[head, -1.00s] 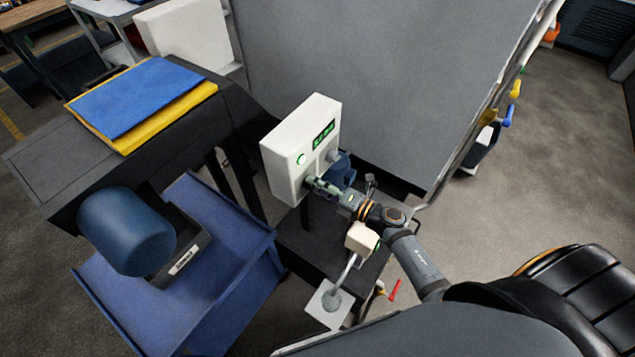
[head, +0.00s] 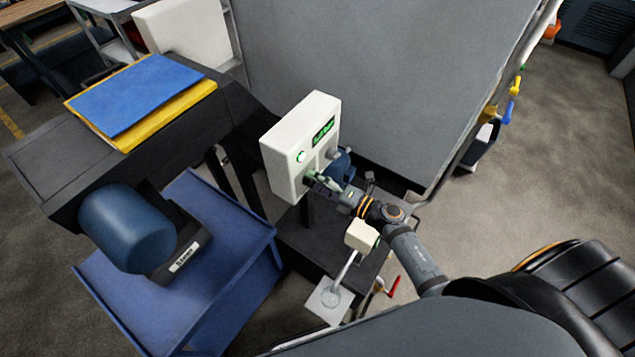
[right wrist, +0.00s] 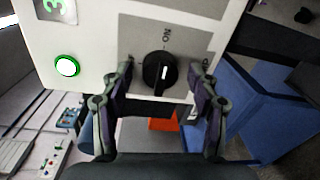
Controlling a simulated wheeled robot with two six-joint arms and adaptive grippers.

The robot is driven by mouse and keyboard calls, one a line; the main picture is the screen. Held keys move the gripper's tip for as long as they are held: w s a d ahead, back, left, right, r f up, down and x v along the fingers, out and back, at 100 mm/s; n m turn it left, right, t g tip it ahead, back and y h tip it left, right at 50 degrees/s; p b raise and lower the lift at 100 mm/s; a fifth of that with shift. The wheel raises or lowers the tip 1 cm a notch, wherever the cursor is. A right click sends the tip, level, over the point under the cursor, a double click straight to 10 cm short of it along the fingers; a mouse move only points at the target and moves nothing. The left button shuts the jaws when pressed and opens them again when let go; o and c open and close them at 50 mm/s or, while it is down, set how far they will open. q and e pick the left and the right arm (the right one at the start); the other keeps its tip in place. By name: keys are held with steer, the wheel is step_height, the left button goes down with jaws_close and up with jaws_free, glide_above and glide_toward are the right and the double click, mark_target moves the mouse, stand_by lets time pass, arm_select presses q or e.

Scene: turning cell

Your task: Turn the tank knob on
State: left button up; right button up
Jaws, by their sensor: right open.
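The tank knob (right wrist: 160,72) is a round black dial with a white pointer mark on a grey plate, seen in the right wrist view. In the head view my right gripper (head: 318,180) is at the lower front of the box and hides much of the knob. My left gripper is not in view.
A lit green button (right wrist: 67,66) and a green display (head: 323,132) are on the box. A small white device (head: 361,236) on a stalk stands close to my right arm. A blue cart (head: 225,215) is at left; a large grey panel (head: 380,80) stands behind.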

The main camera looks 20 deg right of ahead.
steer(key=v, duration=1.2)
